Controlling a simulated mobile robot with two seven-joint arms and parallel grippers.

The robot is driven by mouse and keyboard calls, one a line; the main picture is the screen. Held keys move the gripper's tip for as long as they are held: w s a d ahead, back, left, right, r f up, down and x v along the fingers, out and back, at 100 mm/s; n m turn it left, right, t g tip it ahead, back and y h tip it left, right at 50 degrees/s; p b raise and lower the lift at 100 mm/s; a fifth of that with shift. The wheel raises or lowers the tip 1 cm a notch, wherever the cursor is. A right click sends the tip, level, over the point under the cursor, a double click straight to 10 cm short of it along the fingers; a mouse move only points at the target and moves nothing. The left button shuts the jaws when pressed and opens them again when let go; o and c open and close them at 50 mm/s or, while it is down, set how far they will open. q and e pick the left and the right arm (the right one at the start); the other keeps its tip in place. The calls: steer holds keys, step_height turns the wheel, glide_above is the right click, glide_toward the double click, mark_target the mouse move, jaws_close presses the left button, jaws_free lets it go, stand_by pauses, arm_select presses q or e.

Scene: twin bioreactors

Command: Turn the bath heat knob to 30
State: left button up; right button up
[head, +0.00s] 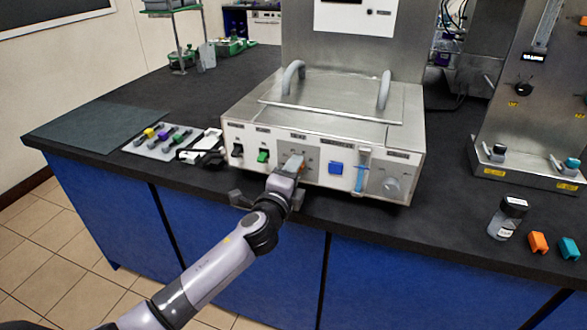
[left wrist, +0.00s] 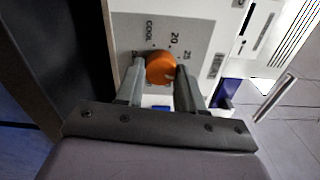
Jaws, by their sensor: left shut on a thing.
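The steel bath unit (head: 330,115) stands on the dark bench, with its white control panel (head: 312,150) facing me. My left gripper (head: 292,165) is at the panel, left of its middle, and hides the knob there in the head view. In the left wrist view the round orange knob (left wrist: 161,69) sits between the two fingers of my left gripper (left wrist: 160,80), which are shut on it. Printed marks around the knob include COOL and 20; other numbers are small. The knob's pointer is not clear to me. My right gripper is not in view.
On the panel are a black switch (head: 237,150), a green switch (head: 263,155), a blue button (head: 336,168) and a pale dial (head: 390,186). Colored tools lie on a tray (head: 150,150) at left. A jar (head: 507,218) and orange clip (head: 538,242) are at right.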

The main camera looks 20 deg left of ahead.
arm_select(q)
steer(key=shift+m, duration=0.5)
steer(key=o, duration=1)
steer(key=shift+o, duration=0.2)
steer(key=s, duration=0.7)
steer(key=shift+a, duration=0.1)
